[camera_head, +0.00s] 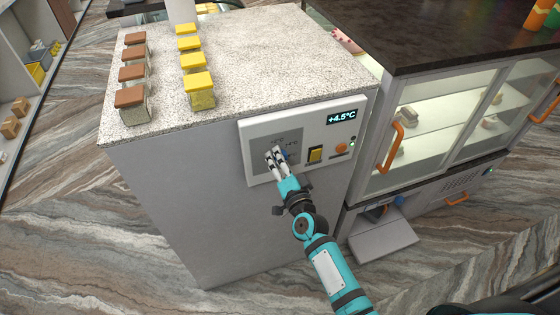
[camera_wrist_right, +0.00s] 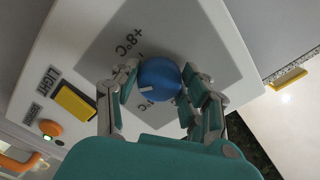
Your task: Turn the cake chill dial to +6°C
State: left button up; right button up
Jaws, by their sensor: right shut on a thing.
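The blue cake chill dial (camera_wrist_right: 160,78) sits on a grey square of the white control panel (camera_head: 301,118). A white mark shows on its lower left rim in the wrist view. A +8°C label is printed beside it; another label is partly hidden by my fingers. The display (camera_head: 342,116) reads +4.5°C. My right gripper (camera_head: 275,158) is at the panel, shut on the dial with a finger on each side, and covers most of it in the head view. My left gripper is not in view.
A yellow light switch (camera_head: 316,154) and an orange button (camera_head: 341,148) sit right of the dial. Brown (camera_head: 130,97) and yellow (camera_head: 198,83) topped blocks stand on the speckled counter (camera_head: 270,55). A glass case with an orange handle (camera_head: 390,146) stands at right.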

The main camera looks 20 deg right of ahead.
dwell(0.5)
jog(key=o, duration=1.2)
jog(key=s, duration=1.2)
jog(key=shift+d, duration=0.2)
